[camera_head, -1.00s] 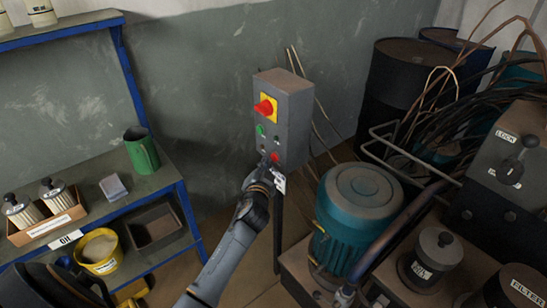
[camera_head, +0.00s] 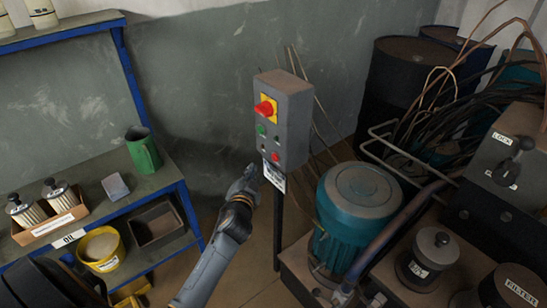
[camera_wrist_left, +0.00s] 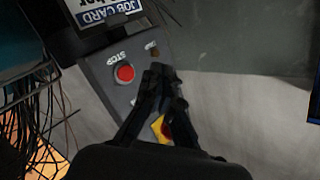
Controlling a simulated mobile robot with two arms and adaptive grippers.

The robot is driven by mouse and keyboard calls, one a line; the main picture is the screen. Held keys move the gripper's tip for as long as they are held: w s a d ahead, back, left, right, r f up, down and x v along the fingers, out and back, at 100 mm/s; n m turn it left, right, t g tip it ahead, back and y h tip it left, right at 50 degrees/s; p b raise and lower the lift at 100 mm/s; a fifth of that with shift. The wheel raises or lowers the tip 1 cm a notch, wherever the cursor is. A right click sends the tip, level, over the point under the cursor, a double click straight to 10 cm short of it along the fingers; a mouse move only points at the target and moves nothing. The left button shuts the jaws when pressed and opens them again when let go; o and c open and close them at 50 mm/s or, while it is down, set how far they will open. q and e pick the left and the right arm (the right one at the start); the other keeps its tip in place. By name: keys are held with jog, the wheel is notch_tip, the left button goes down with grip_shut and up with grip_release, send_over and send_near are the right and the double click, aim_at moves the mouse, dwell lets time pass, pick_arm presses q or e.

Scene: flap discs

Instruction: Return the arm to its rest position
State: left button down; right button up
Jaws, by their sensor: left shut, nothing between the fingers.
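My left gripper (camera_head: 252,172) is just below and to the left of the grey control box (camera_head: 296,110) in the head view, apart from it as far as I can tell. In the left wrist view its dark fingers (camera_wrist_left: 162,72) are shut and empty, in front of the box. The box carries a red-and-yellow switch (camera_head: 266,107), a green button (camera_head: 261,129) and a red button (camera_head: 276,156). The red button, marked STOP (camera_wrist_left: 125,73), shows clear of the fingers in the wrist view. My right gripper is not in view.
A blue-framed shelf (camera_head: 187,208) with a green jug (camera_head: 142,150) and a yellow bucket (camera_head: 103,268) stands at the left. A teal motor (camera_head: 350,210) stands right of the box's post. A job card (camera_wrist_left: 101,12) hangs under the box. Bare floor shows around the post.

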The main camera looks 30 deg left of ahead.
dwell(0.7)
pick_arm(q)
jog(key=s+d+f+g+h, duration=0.25)
jog(key=s+f, duration=0.35)
jog(key=f, duration=0.5)
jog(key=s+d+f+g+h, duration=0.15)
jog(key=s+d+f, duration=0.3)
jog(key=f, duration=0.75)
jog(key=s+d+f+g+h, duration=0.1)
jog(key=s+d+f+g, duration=0.15)
jog(key=s+f, duration=0.6)
jog(key=s+d+f+g, duration=0.1)
jog(key=s+f+g, duration=0.1)
jog(key=s+f, duration=0.4)
jog(key=s+d+f+g+h, duration=0.1)
jog(key=s+f, duration=0.5)
jog(key=s, duration=0.9)
jog(key=s+d+f+g, duration=0.2)
jog(key=s+f+g, duration=0.2)
jog(key=s+f, duration=0.3)
jog(key=s, duration=0.3)
jog(key=shift+s+d, duration=0.3)
jog(key=shift+w+g, duration=0.15)
jog(key=shift+g, duration=0.1)
